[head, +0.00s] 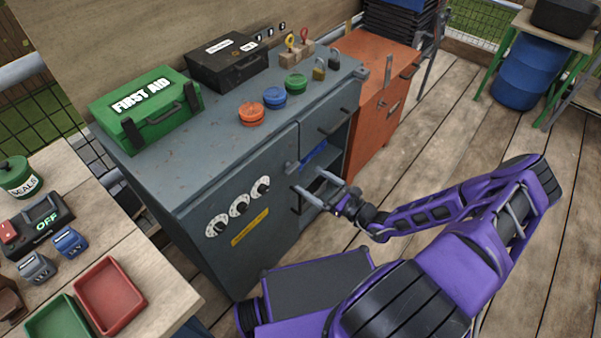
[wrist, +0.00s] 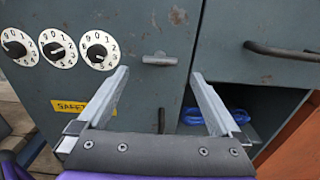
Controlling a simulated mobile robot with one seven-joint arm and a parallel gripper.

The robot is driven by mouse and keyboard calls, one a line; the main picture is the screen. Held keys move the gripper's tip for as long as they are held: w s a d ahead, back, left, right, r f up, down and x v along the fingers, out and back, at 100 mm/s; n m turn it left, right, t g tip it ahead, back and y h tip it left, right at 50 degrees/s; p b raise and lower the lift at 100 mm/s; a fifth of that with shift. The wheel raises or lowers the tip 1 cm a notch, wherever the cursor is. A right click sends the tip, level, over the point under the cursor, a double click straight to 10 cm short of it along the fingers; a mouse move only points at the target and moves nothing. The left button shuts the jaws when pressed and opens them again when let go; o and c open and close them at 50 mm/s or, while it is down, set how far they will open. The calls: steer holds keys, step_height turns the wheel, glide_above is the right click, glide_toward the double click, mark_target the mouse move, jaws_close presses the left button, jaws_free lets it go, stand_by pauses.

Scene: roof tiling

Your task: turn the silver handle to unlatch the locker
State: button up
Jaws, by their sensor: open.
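The grey locker (head: 262,184) stands in the middle of the head view, its door shut. A small silver-grey handle (wrist: 160,59) lies horizontal near the door's upper right edge in the wrist view. It also shows faintly in the head view (head: 292,167). A dark vertical pull (wrist: 161,120) is below it. My gripper (head: 308,181) is open and empty in front of the door. In the wrist view its fingers (wrist: 160,74) point at the door, with the handle between and slightly beyond the tips. I see no contact with the handle.
Three white dials (head: 239,206) and a yellow label (head: 250,227) are left of the handle. A drawer with a dark pull (wrist: 283,52) and an open bay holding something blue (head: 314,157) are right. An orange cabinet (head: 372,85) stands beyond.

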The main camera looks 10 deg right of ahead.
steer(key=v, duration=1.1)
